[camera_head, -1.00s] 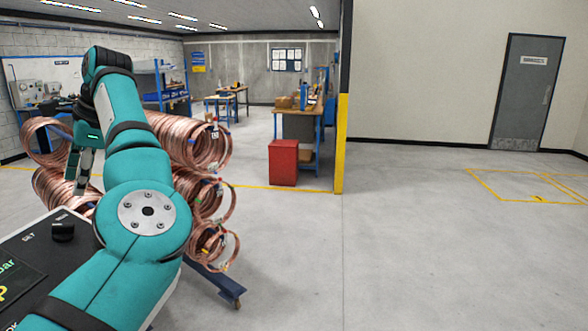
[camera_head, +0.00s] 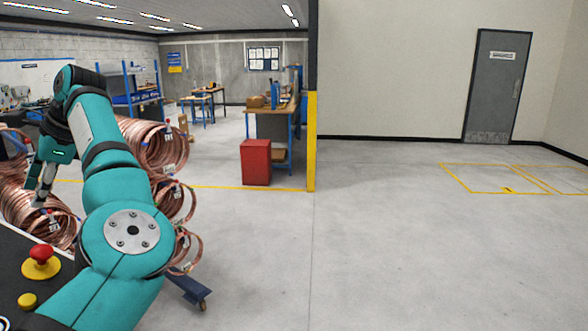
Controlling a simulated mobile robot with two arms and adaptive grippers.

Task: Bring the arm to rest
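My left arm (camera_head: 115,190) is teal and reaches in from the lower left. Its gripper (camera_head: 40,195) points down at the left, in front of the copper tube coils (camera_head: 155,145). The fingers are small and dark, and I cannot tell how far apart they are. I cannot tell whether the gripper touches a coil. The arm hides part of the coils. My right gripper is not in view.
A blue wheeled stand (camera_head: 190,287) shows below the coils. A black panel with a red button (camera_head: 41,254) is at the lower left. A red bin (camera_head: 256,163) stands by a workbench (camera_head: 272,112) and a yellow post (camera_head: 311,140). The floor on the right is clear.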

